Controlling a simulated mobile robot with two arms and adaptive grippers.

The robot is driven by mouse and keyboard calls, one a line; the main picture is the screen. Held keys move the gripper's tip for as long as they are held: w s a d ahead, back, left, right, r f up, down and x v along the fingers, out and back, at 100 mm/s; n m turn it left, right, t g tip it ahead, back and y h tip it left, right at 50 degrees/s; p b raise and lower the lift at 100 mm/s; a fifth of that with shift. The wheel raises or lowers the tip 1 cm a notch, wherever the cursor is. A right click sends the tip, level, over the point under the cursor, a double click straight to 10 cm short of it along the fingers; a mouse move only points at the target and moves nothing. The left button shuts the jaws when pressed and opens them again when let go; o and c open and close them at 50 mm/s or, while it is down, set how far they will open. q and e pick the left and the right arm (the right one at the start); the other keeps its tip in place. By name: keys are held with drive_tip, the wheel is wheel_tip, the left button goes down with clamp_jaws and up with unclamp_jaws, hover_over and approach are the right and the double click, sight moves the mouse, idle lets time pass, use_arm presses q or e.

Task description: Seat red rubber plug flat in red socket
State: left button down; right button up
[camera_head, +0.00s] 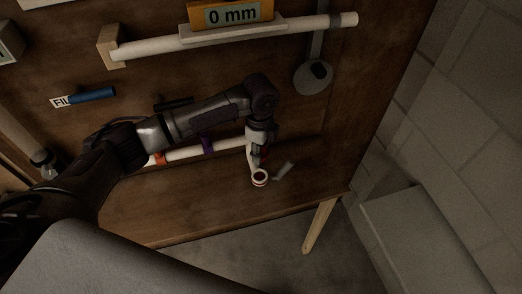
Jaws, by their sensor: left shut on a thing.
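My left gripper (257,164) reaches down from the end of its arm to the front of the wooden bench. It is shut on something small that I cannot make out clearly. Right below its fingertips is a pale round ring-shaped piece (260,181) with a dark opening and a faint reddish band. I cannot tell whether this is the red socket, or whether the fingers touch it. I cannot make out the red rubber plug. My right gripper is not in view.
A small grey cylinder (284,171) lies tilted beside the ring. A white pipe (188,153) with orange and purple bands runs behind the arm. Bare bench (200,215) lies in front.

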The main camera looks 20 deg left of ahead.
use_arm(q)
drive_tip(key=shift+s+a+r+p, duration=0.1)
drive_tip(key=shift+r+p, duration=0.05)
drive_tip(key=shift+p, duration=0.3)
drive_tip(key=shift+f, duration=0.25)
wheel_tip(320, 180, down, 3)
drive_tip(key=shift+f+b, duration=0.15)
drive_tip(key=shift+b, duration=0.6)
drive_tip(key=shift+f, duration=0.75)
use_arm(e)
drive_tip(key=shift+s+a+f, duration=0.45)
drive_tip(key=shift+a+f, duration=0.05)
drive_tip(key=shift+f, duration=0.05)
drive_tip(key=shift+d, duration=0.15)
use_arm(q)
drive_tip(key=shift+f+b, duration=0.1)
drive_tip(key=shift+b, duration=0.2)
